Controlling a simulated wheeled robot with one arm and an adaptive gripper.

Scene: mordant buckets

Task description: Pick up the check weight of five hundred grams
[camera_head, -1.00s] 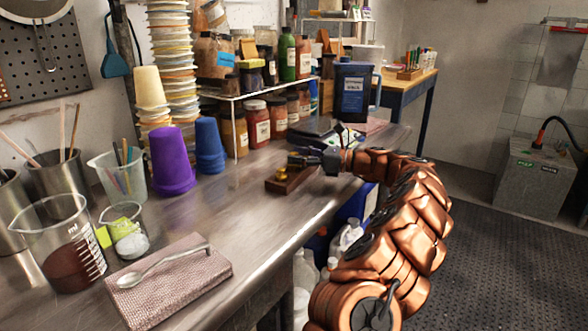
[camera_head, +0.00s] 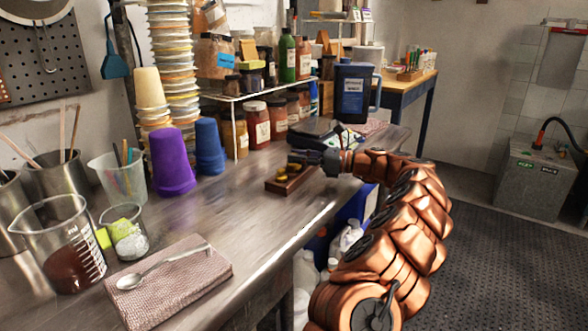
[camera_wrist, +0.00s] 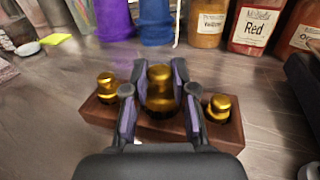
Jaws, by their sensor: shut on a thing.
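Three brass weights stand in a wooden block (camera_wrist: 225,136), which also shows on the bench in the head view (camera_head: 278,186). The largest brass weight (camera_wrist: 159,92) is in the middle, with a smaller brass weight (camera_wrist: 107,84) to its left and another small brass weight (camera_wrist: 219,106) to its right. My gripper (camera_wrist: 160,97) is shut on the large middle weight, with one finger pad on each side of it. The weight's lower end is hidden, so I cannot tell whether it is clear of the block. In the head view my gripper (camera_head: 300,160) is over the block.
Purple cups (camera_head: 172,162) and blue cups (camera_head: 208,146) stand left of the block. A blue jug (camera_head: 352,92) stands farther back.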

